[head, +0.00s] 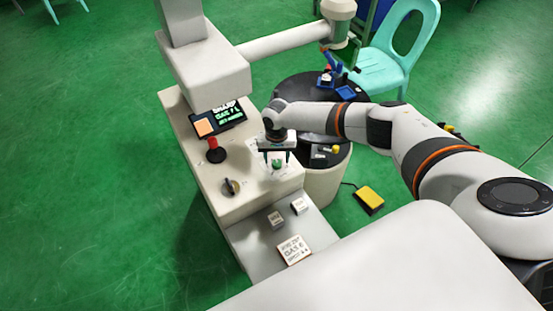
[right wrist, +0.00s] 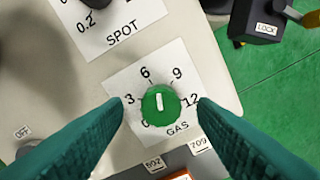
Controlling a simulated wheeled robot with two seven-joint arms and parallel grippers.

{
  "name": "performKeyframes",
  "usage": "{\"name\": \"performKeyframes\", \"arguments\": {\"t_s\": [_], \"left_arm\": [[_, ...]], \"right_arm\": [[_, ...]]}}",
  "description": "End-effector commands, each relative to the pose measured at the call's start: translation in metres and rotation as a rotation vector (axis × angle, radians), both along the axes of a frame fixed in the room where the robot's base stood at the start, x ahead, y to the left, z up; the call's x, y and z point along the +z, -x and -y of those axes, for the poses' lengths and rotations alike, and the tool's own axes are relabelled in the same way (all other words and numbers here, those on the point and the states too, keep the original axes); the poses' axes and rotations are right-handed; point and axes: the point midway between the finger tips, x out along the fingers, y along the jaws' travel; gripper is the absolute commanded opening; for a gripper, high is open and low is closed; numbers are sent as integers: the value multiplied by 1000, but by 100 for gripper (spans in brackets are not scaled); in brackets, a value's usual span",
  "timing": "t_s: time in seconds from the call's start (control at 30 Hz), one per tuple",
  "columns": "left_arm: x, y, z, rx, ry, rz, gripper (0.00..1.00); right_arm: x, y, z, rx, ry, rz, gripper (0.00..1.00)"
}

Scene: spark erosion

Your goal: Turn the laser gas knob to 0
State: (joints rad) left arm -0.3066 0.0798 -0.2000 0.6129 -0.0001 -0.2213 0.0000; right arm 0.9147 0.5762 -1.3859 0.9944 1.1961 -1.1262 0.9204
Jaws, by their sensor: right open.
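The green gas knob (right wrist: 160,104) has a white mark and sits on a white dial plate (right wrist: 128,86) labelled GAS, numbered 0, 3, 6, 9 and 12. The mark stands nearly upright in the right wrist view, its upper end between 6 and 9. The knob also shows in the head view (head: 278,165) on the cream machine's top. My right gripper (right wrist: 160,105) is open, pointing down over the knob, with one teal finger on each side. Gaps show between fingers and knob. It also shows in the head view (head: 277,153). My left gripper is out of view.
On the machine (head: 248,199) are a black knob (head: 231,187), a red-topped control (head: 214,152) and a screen (head: 228,115). A dial plate labelled SPOT (right wrist: 122,36) is beside the gas dial. A yellow pedal (head: 369,198) lies on the green floor. A turquoise chair (head: 388,68) stands behind.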

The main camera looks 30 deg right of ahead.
Motion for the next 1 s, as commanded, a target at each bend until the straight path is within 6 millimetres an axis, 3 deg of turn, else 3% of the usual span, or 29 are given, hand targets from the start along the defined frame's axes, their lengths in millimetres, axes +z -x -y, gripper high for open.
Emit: {"name": "performKeyframes", "arguments": {"t_s": [0.1, 0.17, 0.5, 0.77, 1.0], "left_arm": [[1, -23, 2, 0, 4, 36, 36], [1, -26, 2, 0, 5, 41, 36], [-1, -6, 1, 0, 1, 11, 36], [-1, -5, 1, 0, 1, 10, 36], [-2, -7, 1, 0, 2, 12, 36]], "right_arm": [[-14, 1, 0, 0, -1, -2, 52], [-18, 0, -1, 1, -1, 0, 52], [-21, 0, 0, 1, 0, 0, 52], [-21, 0, 0, 1, 0, 0, 10], [-21, 1, 0, 18, -1, 0, 8]]}}
